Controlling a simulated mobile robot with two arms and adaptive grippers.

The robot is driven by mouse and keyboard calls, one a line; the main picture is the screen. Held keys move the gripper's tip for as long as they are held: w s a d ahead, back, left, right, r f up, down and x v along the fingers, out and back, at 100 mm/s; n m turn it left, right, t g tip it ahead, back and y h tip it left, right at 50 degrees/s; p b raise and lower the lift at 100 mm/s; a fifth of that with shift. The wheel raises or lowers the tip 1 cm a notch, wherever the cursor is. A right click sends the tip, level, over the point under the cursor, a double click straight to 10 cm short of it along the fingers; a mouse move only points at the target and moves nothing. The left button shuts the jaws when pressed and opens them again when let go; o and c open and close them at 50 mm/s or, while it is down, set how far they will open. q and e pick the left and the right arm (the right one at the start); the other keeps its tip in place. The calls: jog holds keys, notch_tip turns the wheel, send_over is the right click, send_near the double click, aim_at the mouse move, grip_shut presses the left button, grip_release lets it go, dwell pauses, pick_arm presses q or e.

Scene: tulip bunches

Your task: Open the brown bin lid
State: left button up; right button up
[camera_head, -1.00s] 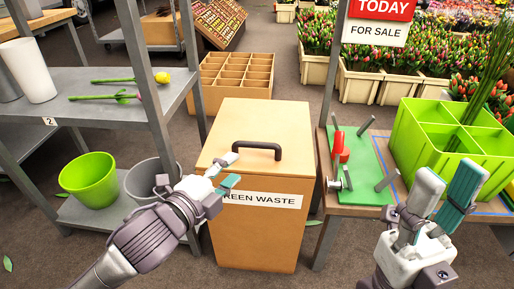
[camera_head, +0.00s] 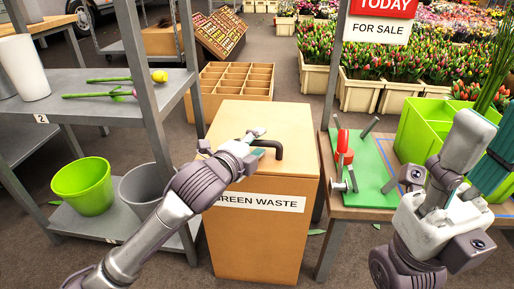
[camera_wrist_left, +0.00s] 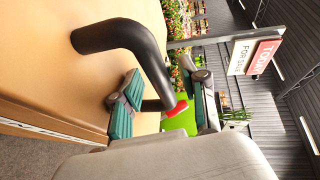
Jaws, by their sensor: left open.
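The brown bin (camera_head: 255,235) stands in the middle of the head view with its lid (camera_head: 290,125) shut flat on top. A white label on its front reads GREEN WASTE. The dark arched handle (camera_head: 280,148) rises from the lid and also shows large in the left wrist view (camera_wrist_left: 125,38). My left gripper (camera_head: 258,142) is at the handle and hides part of it. In the left wrist view its fingers (camera_wrist_left: 165,98) are apart, with the handle's bar running into the gap between them. My right gripper (camera_head: 481,150) is at the right edge, empty, its fingers apart.
A grey shelf (camera_head: 120,90) with cut tulips is left of the bin, with a green pot (camera_head: 84,186) on its lower level. A wooden table with a green board (camera_head: 365,175) and green crate (camera_head: 425,130) is close on the right. A compartment box (camera_head: 232,82) is behind.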

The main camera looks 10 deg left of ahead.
pick_arm(q)
grip_shut()
dwell(0.3)
jog(key=shift+r, duration=0.15)
jog(key=shift+r+p, duration=0.1)
jog(key=shift+p, duration=0.35)
